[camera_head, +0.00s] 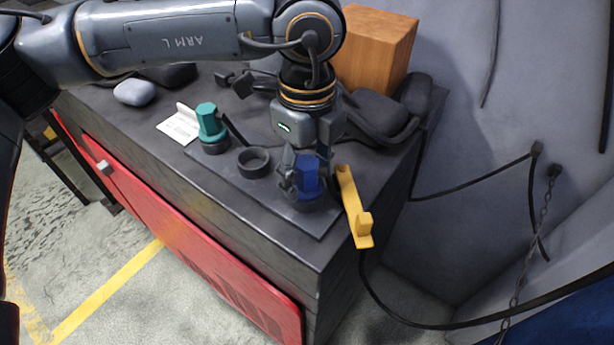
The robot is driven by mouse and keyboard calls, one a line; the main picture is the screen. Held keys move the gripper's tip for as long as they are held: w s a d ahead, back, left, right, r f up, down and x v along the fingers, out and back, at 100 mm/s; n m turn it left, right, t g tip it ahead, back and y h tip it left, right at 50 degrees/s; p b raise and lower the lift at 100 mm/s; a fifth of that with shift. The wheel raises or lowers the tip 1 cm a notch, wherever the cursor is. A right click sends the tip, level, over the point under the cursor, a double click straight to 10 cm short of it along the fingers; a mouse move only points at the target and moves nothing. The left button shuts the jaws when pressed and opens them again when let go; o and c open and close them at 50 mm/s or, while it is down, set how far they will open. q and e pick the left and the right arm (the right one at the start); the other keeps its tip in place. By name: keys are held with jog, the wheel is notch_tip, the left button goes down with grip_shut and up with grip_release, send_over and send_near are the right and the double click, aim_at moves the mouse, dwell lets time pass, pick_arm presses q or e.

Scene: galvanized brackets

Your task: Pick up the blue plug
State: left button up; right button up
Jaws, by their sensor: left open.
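The blue plug (307,176) stands upright in a dark ring holder at the right end of a flat dark plate (296,222) on the workbench. My left gripper (305,172) reaches down from above, with its fingers around the upper part of the plug. The jaws are open, and I cannot tell whether a finger touches the plug. The gripper partly hides the plug and its holder. My right gripper is not in view.
A teal plug (208,122) stands in another holder, and an empty dark ring (253,161) sits between the two. A yellow bracket (352,208) lies close right of my gripper at the bench edge. A wooden box (374,52) stands behind.

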pick_arm(q)
grip_shut()
jog(key=shift+r, duration=0.15)
